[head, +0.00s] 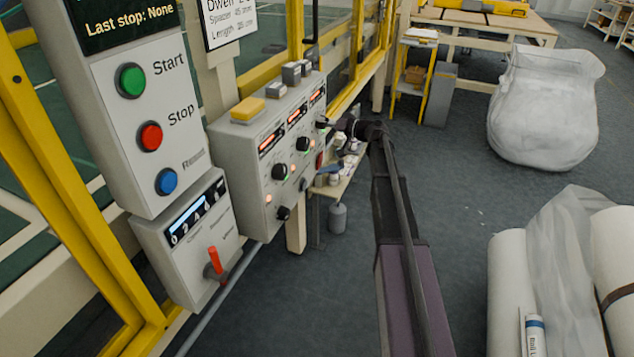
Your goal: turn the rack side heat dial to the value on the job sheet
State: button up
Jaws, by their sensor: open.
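A grey control box (243,168) on the yellow frame carries three lit orange displays in a slanting row. Below the displays are a near black dial (279,172), a middle dial (302,144) and a far dial (321,124). I cannot read which one is the rack side heat dial, nor the display values. A white job sheet (230,20) hangs above, cut off at the top; it shows dwell, spacer and length lines. My gripper (331,130) is at the far right end of the box, close to the far dial. It is open; its fingers are small and contact is unclear.
A panel with green, red and blue buttons (150,135) and a box with a red lever (214,262) stand nearer. A low shelf (342,184) with small items sits beneath my gripper. Wrapped rolls (560,275) stand at right. The middle floor is clear.

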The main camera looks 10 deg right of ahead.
jog(key=n, duration=0.4)
jog(key=shift+b, duration=0.35)
jog(key=f+v, duration=0.1)
jog(key=v, duration=1.3)
jog(key=s+a+f+m+g+h+p, duration=0.1)
jog(key=s+a+m+g+h+p, duration=0.2)
jog(key=s+a+g+h+p, duration=0.4)
jog(key=shift+s+a+f+g+p, duration=0.3)
jog(key=shift+s+a+g+p, duration=1)
jog(key=shift+s+a+p, duration=3.55)
jog(key=s+a+b, duration=0.2)
jog(key=a+b, duration=0.1)
jog(key=shift+s, duration=0.4)
